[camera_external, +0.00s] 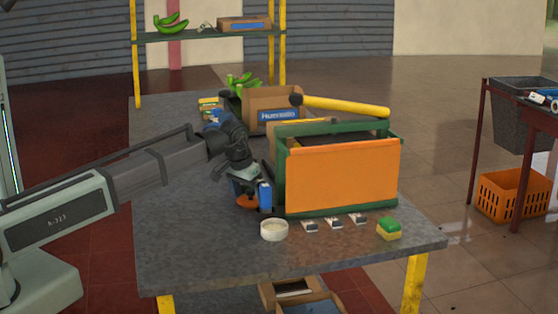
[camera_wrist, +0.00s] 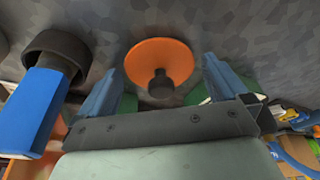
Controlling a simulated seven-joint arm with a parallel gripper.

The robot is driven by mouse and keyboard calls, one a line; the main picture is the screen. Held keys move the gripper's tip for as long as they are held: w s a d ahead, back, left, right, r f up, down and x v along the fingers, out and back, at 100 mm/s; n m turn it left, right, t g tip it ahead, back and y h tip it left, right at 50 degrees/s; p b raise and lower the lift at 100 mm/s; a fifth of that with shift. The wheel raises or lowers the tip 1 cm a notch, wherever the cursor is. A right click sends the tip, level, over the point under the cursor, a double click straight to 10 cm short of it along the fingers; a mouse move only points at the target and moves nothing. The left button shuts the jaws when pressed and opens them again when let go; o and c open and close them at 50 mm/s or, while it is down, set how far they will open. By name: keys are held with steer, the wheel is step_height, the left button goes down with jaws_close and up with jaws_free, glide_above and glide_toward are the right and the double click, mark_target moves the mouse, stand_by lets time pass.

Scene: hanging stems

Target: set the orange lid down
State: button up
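The orange lid (camera_external: 247,201) is low over or on the grey table (camera_external: 190,250), left of the green and orange box. It also shows in the wrist view as an orange disc (camera_wrist: 150,52) with a dark knob (camera_wrist: 160,84). My gripper (camera_external: 244,188) is just above it. In the wrist view my gripper (camera_wrist: 160,70) has its two blue fingers wide apart, one each side of the lid, with clear gaps to the knob. The lid appears upright with its knob toward my gripper. I cannot tell whether its underside touches the table.
The box (camera_external: 342,176) stands close right, with a yellow-handled tool (camera_external: 345,106) on top. A white bowl (camera_external: 274,230), several small pale pieces (camera_external: 333,222) and a sponge (camera_external: 389,229) lie in front. A blue dark-topped object (camera_wrist: 32,108) is close left in the wrist view.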

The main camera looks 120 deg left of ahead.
steer(key=shift+r, duration=0.1)
steer(key=v, duration=1.2)
